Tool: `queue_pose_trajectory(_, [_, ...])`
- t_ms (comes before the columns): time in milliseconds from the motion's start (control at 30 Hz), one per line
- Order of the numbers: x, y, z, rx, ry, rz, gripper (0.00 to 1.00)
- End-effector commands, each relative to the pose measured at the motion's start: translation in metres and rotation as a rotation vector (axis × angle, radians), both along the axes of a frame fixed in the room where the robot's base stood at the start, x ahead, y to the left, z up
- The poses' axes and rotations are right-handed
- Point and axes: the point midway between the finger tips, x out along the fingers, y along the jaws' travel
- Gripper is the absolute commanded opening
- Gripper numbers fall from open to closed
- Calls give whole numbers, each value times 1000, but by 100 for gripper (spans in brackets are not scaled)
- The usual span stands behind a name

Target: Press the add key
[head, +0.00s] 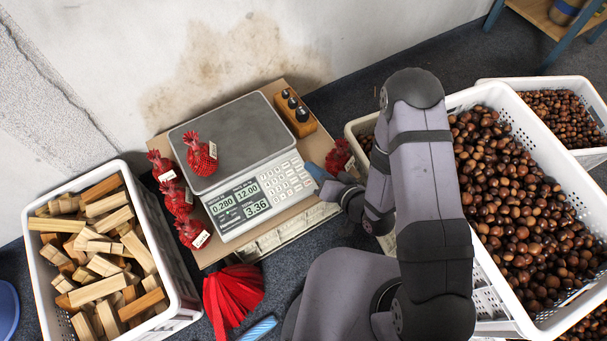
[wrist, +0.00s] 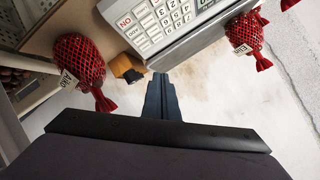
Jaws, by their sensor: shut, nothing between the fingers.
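The scale (head: 230,150) has a grey pan and a keypad (head: 280,184) at its front right. Its display (head: 239,200) reads 0.280, 12.00 and 3.36. One red net bag (head: 200,155) lies on the pan. My gripper (head: 316,170) is shut and empty, by the right end of the keypad. In the wrist view the closed fingertips (wrist: 161,76) appear just below the edge of the keypad (wrist: 160,18).
Red net bags stand left of the scale (head: 175,196) and right of it (head: 338,158). A wooden block with dark knobs (head: 296,112) is behind the keypad. Crates of wood (head: 180,286) and chestnuts (head: 590,195) flank the bench. Empty red nets (head: 231,294) lie in front.

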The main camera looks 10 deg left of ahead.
Motion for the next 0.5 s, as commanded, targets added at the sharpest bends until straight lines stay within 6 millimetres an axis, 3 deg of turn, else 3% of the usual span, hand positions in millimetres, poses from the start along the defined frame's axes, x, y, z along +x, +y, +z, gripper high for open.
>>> queue_pose_trajectory(500, [11, 11, -52, 0, -1, 1, 0])
